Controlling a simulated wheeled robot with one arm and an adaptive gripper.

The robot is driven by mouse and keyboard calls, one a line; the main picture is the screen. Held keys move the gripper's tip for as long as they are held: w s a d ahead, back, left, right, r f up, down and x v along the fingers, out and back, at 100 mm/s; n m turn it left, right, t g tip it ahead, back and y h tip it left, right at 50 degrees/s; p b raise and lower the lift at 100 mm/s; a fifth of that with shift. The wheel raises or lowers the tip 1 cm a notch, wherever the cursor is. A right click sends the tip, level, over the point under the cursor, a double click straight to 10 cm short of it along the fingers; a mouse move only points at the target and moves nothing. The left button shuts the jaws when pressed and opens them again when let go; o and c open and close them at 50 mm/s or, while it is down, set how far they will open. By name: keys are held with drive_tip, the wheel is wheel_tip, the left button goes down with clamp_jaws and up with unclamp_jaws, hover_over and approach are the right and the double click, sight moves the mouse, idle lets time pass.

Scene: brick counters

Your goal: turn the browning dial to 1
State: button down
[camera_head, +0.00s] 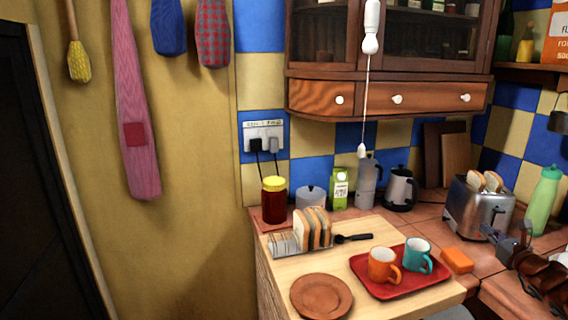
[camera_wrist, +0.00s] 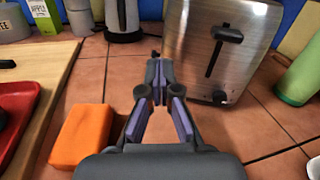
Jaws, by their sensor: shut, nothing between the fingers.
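The silver toaster (camera_head: 478,210) stands on the tiled counter at the right, with bread slices (camera_head: 486,181) in its top. In the wrist view the toaster (camera_wrist: 250,70) fills the upper right. Its black lever (camera_wrist: 227,34) sits near the top of a dark vertical slot. A small dark knob (camera_wrist: 220,97), which looks like the browning dial, is low on the same face; its setting is too small to read. My gripper (camera_wrist: 159,88) is shut and empty, just left of the knob in the wrist view. Whether it touches the toaster cannot be told.
An orange block (camera_wrist: 82,137) lies left of my gripper. A red tray (camera_head: 406,287) with two mugs is on the wooden board (camera_head: 375,238). A kettle (camera_head: 400,188) stands behind, and a green bottle (camera_head: 545,198) is right of the toaster.

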sight(501, 229)
drive_tip(key=s+d+f+m+h, duration=0.1)
drive_tip(key=d, duration=0.2)
drive_tip(key=s+d+f+m+h, duration=0.1)
drive_tip(key=d+f, duration=0.1)
drive_tip(key=d, duration=0.1)
drive_tip(key=s+d+f+m+h, duration=0.1)
drive_tip(key=d, duration=0.2)
drive_tip(key=shift+s+d+f+m+h, duration=0.15)
drive_tip(key=shift+d+m+h, duration=0.15)
drive_tip(key=shift+m+h, duration=0.1)
drive_tip(key=shift+d, duration=0.1)
drive_tip(key=shift+w+d+p, duration=0.2)
drive_tip(key=shift+w+p, duration=0.25)
drive_tip(key=shift+w, duration=1.95)
drive_tip(key=shift+w+d, duration=0.2)
drive_tip(key=shift+w, duration=0.85)
drive_tip(key=shift+f, duration=0.2)
